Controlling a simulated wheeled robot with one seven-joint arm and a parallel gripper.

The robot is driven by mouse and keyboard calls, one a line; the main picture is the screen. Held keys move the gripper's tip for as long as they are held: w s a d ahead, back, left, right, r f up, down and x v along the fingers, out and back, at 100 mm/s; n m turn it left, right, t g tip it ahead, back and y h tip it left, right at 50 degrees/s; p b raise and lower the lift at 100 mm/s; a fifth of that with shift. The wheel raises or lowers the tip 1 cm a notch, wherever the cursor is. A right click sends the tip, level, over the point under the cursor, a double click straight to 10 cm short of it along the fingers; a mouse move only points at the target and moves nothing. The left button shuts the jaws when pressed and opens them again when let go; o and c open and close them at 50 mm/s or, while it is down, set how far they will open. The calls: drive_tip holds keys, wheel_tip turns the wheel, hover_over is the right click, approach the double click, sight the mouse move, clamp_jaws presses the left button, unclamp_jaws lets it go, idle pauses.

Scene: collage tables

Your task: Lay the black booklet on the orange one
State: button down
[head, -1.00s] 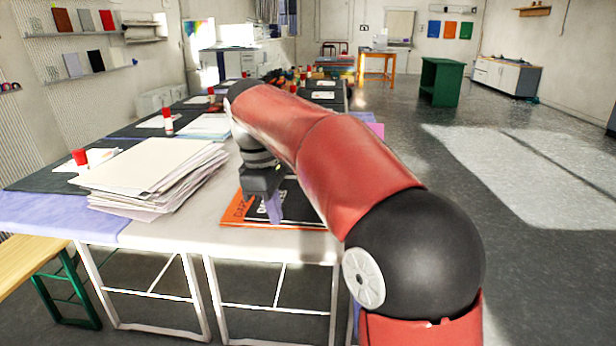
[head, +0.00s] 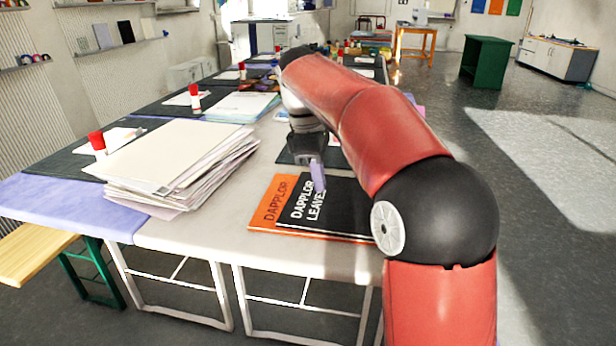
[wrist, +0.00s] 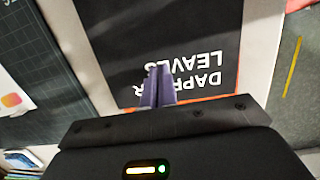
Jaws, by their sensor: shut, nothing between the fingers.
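The black booklet (head: 340,215) with white lettering lies on the orange booklet (head: 268,208) near the table's front edge. It is set to the right, so a strip of orange with dark lettering shows at the left and a thin line along the front. The right side is hidden behind my arm. In the wrist view the black booklet (wrist: 165,40) fills the middle, with an orange edge (wrist: 215,103) below its lettering. My gripper (head: 318,178) is shut and empty, its purple fingers over the black booklet, seemingly above it and apart from it.
A tall, uneven stack of paper (head: 175,165) stands to the left. Red-capped glue sticks (head: 97,142) and a dark mat (head: 60,158) lie beyond it. Another dark flat piece (head: 296,152) lies behind the booklets. Bare pale tabletop (head: 205,235) shows at the front left.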

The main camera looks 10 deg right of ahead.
sight(352, 199)
drive_tip(key=d, duration=0.2)
drive_tip(key=s+d, duration=0.1)
drive_tip(key=d, duration=0.1)
drive_tip(key=s+d, duration=0.1)
drive_tip(key=d, duration=0.1)
drive_tip(key=shift+d, duration=0.25)
drive_tip(key=shift+s+d+f+b, duration=0.15)
drive_tip(key=shift+d+f+b, duration=0.05)
drive_tip(key=shift+f+b, duration=0.1)
drive_tip(key=shift+f, duration=0.55)
